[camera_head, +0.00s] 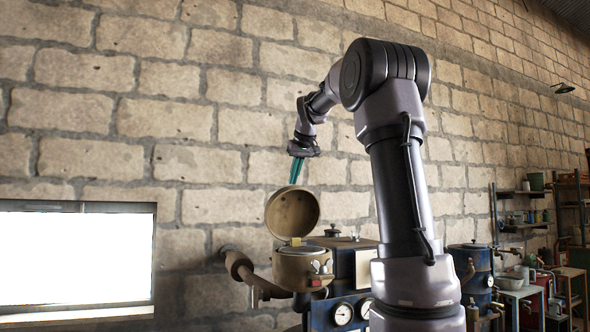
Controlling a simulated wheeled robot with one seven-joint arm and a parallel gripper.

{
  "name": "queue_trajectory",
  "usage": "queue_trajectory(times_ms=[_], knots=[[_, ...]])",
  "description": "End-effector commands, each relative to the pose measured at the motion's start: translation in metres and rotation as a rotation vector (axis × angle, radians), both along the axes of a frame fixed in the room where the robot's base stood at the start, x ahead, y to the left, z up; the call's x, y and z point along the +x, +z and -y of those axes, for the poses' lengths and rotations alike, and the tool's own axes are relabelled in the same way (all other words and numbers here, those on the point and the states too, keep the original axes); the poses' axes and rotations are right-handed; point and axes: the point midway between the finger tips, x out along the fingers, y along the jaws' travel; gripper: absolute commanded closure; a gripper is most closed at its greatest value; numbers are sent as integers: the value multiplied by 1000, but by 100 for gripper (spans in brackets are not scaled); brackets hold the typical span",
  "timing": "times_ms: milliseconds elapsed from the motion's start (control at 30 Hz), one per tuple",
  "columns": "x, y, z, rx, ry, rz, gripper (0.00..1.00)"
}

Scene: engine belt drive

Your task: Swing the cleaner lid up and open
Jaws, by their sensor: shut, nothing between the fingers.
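The cleaner lid (292,213) is a round tan disc with a raised rim. It stands tilted up and open above the tan cleaner body (304,268), its inner face showing. My gripper (295,172) has teal fingers pointing down, just above the top edge of the lid. The fingers are shut together with nothing between them. Whether the fingertips touch the lid's rim or sit behind it, I cannot tell.
The cleaner sits on a blue engine (334,312) with round gauges. A rusty pipe (240,268) runs to its left. A bright window (75,255) is at the left. The wall space left of my gripper is clear.

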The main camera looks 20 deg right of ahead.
Motion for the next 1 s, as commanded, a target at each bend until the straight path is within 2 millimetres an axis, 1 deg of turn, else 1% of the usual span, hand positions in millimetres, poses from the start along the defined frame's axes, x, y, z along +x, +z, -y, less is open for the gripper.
queue_trajectory(times_ms=[33, 100, 300, 700, 767, 867, 1000], knots=[[6, -8, 0, 0, 1, -2, 100], [12, -17, 0, 1, 1, -2, 100], [24, -31, 0, 1, 1, 0, 100], [27, -33, 0, 0, 0, 1, 100], [30, -34, 0, 1, 1, 1, 100], [45, -35, 0, 2, 1, -1, 100], [77, -39, 0, 1, 0, 0, 100]])
